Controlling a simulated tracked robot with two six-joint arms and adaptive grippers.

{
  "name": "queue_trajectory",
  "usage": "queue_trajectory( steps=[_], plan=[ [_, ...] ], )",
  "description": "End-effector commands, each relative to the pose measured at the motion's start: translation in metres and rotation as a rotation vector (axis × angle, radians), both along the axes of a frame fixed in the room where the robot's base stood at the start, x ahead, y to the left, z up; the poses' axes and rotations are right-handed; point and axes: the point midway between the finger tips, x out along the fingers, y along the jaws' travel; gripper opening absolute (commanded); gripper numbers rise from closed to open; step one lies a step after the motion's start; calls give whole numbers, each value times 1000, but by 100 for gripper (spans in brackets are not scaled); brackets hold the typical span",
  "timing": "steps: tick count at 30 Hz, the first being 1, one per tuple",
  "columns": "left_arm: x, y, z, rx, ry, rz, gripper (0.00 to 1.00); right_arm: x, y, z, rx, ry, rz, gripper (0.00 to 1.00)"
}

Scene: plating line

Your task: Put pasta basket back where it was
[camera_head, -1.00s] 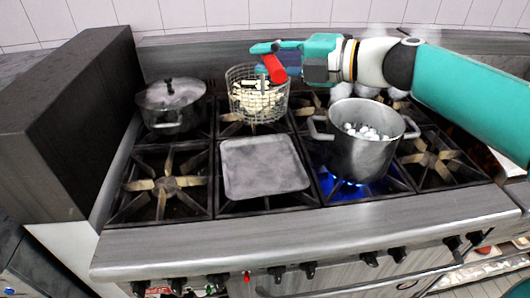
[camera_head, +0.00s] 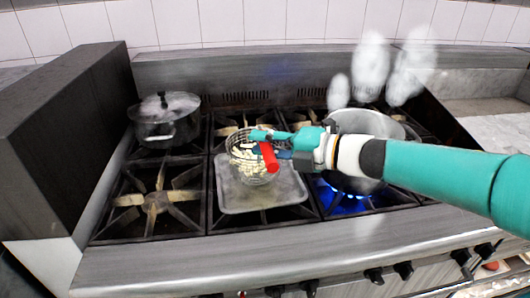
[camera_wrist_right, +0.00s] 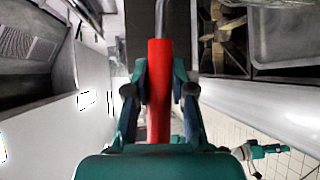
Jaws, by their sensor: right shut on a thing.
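The wire pasta basket (camera_head: 246,168) holds pale pasta and is over the back part of the flat grey tray (camera_head: 235,202) on the stove. I cannot tell whether its bottom touches the tray. My right gripper (camera_head: 276,146) is shut on the basket's red handle (camera_head: 268,157). In the right wrist view the red handle (camera_wrist_right: 160,88) stands between both fingers, and the basket itself is out of sight. A small teal part of what looks like my left arm (camera_wrist_right: 262,151) shows at the lower right there, too small to read.
A steel pot (camera_head: 345,122) stands over a blue flame (camera_head: 345,203) right of the tray, partly behind my right arm, with steam above it. A lidded pot (camera_head: 165,120) stands at the back left. The front left burner (camera_head: 154,201) is bare.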

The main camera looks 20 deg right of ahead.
Motion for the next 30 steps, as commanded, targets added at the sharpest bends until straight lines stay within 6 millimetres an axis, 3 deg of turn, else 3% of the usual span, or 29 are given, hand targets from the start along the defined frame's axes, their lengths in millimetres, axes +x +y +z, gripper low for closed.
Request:
queue_trajectory(
  steps=[4, 15, 16, 20, 30],
  plan=[
    [0, 0, -5, 0, 0, 0, 52, 0, 0, -14, -1, -6, 0, 0],
    [0, 0, -7, 0, 0, 0, 52, 0, 0, -17, -2, -8, 1, 0],
    [0, 0, -7, 0, 0, 0, 52, 0, 0, -19, -1, -2, -1, 25],
    [0, 0, -6, 0, 0, 0, 52, 0, 0, -18, -2, -1, -1, 47],
    [0, 0, -5, 0, 0, 0, 52, 0, 0, -17, -1, -1, -1, 49]
  ],
)
